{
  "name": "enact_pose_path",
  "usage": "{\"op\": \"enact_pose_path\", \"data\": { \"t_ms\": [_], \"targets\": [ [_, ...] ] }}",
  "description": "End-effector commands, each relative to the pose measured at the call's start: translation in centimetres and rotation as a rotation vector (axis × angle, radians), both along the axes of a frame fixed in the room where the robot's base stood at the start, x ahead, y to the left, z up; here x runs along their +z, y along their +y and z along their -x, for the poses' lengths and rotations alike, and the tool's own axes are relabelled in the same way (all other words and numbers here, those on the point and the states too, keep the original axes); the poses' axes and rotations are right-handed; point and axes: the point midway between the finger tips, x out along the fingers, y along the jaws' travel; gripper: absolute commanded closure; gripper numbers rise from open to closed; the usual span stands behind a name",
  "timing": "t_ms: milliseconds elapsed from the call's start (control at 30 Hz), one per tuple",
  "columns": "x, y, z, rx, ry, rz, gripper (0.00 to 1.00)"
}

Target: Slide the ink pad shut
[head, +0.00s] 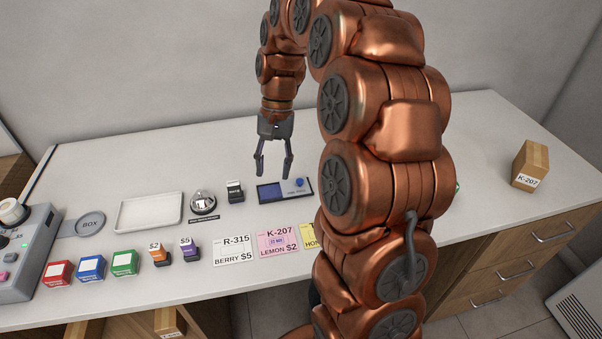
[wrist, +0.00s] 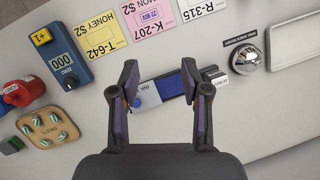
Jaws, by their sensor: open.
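The ink pad (head: 271,192) lies on the counter, a dark flat case with its blue pad partly uncovered. Its grey lid (head: 297,190) with a blue knob (head: 299,182) is at the right end in the head view. In the wrist view the ink pad (wrist: 170,86) shows between my fingers, with the lid (wrist: 147,97) toward the left finger. My gripper (head: 273,175) is open and empty, pointing down over the ink pad. In the wrist view my gripper (wrist: 159,75) has one finger near each end of the pad. The height of the fingertips above it is unclear.
A dark stamp (head: 235,191) and a domed silver bell (head: 203,202) stand left of the pad. Price cards (head: 278,241) lie in front. A white tray (head: 149,212) is further left. A blue counter device (wrist: 67,58) and a tan tray (wrist: 48,127) show in the wrist view.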

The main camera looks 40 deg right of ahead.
Motion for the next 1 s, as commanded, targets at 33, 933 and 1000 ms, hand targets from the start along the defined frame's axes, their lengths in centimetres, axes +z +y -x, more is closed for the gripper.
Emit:
{"op": "enact_pose_path", "data": {
  "t_ms": [33, 933, 1000],
  "targets": [
    [-0.5, -1.3, -1.1, -0.046, 0.011, -0.006, 0.53],
    [-7.1, -13.8, -6.3, -0.465, 0.113, -0.023, 0.53],
    [-7.7, -13.6, -6.2, -0.466, 0.110, -0.022, 0.53]
  ]
}}
